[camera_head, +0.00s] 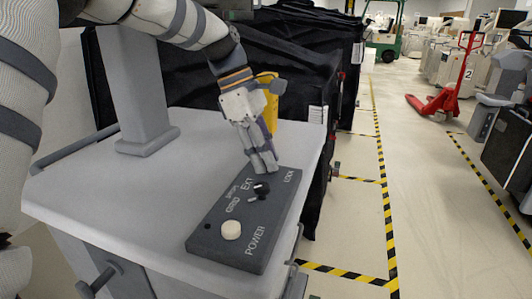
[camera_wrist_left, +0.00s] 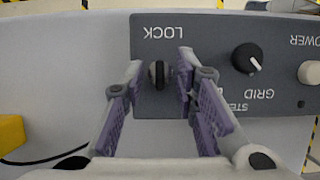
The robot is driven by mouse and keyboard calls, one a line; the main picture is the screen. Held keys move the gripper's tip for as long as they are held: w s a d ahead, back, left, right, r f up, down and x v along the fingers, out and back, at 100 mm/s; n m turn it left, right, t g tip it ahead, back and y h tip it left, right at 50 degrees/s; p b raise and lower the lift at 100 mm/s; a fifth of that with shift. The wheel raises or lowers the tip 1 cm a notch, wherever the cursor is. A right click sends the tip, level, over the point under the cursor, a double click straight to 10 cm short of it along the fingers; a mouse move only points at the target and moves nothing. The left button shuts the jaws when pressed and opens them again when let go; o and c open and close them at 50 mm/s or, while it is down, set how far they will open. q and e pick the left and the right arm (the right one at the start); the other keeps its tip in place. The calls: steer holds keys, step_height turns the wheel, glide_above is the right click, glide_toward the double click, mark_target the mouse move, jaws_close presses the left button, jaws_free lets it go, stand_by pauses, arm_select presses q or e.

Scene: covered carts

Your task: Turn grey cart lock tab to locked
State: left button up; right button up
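The lock tab (camera_wrist_left: 159,73) is a small upright dark grey tab below the upside-down LOCK label in the left wrist view. It sits on the dark control panel (camera_wrist_left: 205,25), which lies on the grey cart top in the head view (camera_head: 215,250). My left gripper (camera_wrist_left: 162,68) is open, with its purple-padded fingers on either side of the tab and gaps showing on both sides. In the head view my left gripper (camera_head: 263,165) points down at the panel's far end, and its fingers hide the tab. My right gripper is not in view.
A black selector knob (camera_head: 261,187) and a cream POWER knob (camera_head: 231,230) stand on the panel near the fingers. A grey post (camera_head: 140,90) rises from the cart top (camera_head: 110,185). Black-covered carts (camera_head: 300,60) stand behind. The aisle (camera_head: 350,210) at right is open, with a red pallet jack (camera_head: 445,95) farther off.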

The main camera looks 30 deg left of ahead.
arm_select(q)
jaws_close()
steer(key=m, duration=0.2)
steer(key=m+g, duration=0.1)
steer(key=m, duration=0.1)
steer(key=shift+w+g, duration=0.2)
steer(key=shift+g, duration=0.1)
steer(key=m, duration=0.2)
steer(key=m+g+b, duration=0.1)
steer(key=m, duration=0.1)
steer(key=shift+w+f+m+g, duration=0.1)
steer(key=shift+m+g, duration=0.2)
steer(key=m+y, duration=0.1)
steer(key=m, duration=0.1)
steer(key=m+g+b, duration=0.1)
steer(key=m, duration=0.1)
steer(key=shift+d+m+y, duration=0.1)
steer(key=shift+m+y, duration=0.2)
steer(key=shift+y, duration=0.1)
steer(key=shift+w+d+r+m+g+y, duration=0.1)
steer(key=shift+m+g+y, duration=0.2)
steer(key=shift+m, duration=0.85)
steer(key=shift+r+m+g+y, duration=0.15)
steer(key=shift+m+y, duration=0.25)
steer(key=shift+m, duration=0.75)
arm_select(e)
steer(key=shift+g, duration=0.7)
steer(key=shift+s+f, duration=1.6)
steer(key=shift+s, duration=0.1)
